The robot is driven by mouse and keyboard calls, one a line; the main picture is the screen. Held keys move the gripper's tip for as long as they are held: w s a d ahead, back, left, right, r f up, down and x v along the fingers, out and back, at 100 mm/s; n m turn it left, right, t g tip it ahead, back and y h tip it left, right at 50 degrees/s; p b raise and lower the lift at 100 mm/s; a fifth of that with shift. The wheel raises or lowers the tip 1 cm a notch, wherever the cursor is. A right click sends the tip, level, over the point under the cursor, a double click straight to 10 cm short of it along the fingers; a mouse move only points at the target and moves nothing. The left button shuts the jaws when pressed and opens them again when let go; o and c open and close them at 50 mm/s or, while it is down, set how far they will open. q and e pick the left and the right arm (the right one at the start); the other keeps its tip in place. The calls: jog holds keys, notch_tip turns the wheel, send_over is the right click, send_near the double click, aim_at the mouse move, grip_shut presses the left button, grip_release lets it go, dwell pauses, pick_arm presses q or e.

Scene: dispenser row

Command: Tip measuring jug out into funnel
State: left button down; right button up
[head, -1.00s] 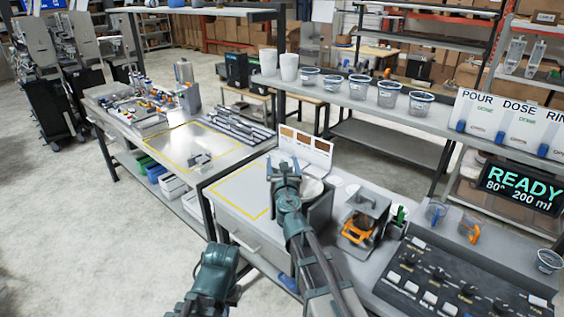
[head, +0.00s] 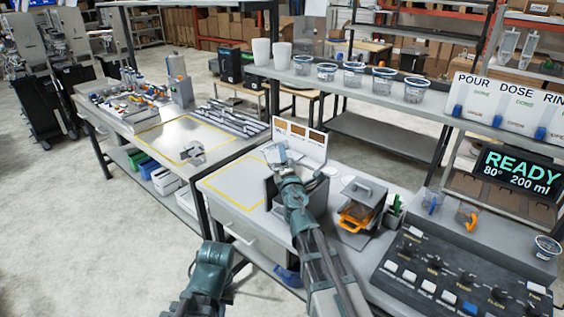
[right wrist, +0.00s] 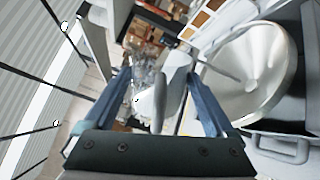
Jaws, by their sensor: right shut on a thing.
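My right gripper (right wrist: 157,95) is shut on the measuring jug. In the right wrist view the jug is a clear, blurry shape (right wrist: 145,90) with a pale upright part between the two blue-grey fingers. In the head view my right gripper (head: 281,158) is above the bench, and it largely hides the jug. The funnel (right wrist: 250,65) is a wide pale bowl just right of the gripper in the right wrist view. In the head view the funnel is mostly hidden behind my right arm. The wrist view is strongly rolled; I cannot tell whether liquid is flowing.
An orange-handled machine (head: 358,208) stands right of my right arm. A control panel (head: 465,270) fills the front right, beside a READY display (head: 520,175). Several clear cups line the shelf (head: 440,108) behind. A yellow-outlined area (head: 232,187) left of the gripper is clear.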

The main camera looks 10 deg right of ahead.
jog(key=m, duration=0.1)
jog(key=d+m, duration=0.1)
jog(key=shift+s+d+f+m, duration=0.1)
jog(key=shift+d+f+m, duration=0.05)
jog(key=shift+m, duration=0.15)
jog(key=m, duration=0.1)
jog(key=d+m, duration=0.1)
jog(key=m, duration=0.2)
jog(key=shift+s+d+m, duration=0.1)
jog(key=shift+d+m, duration=0.2)
dwell(1.6)
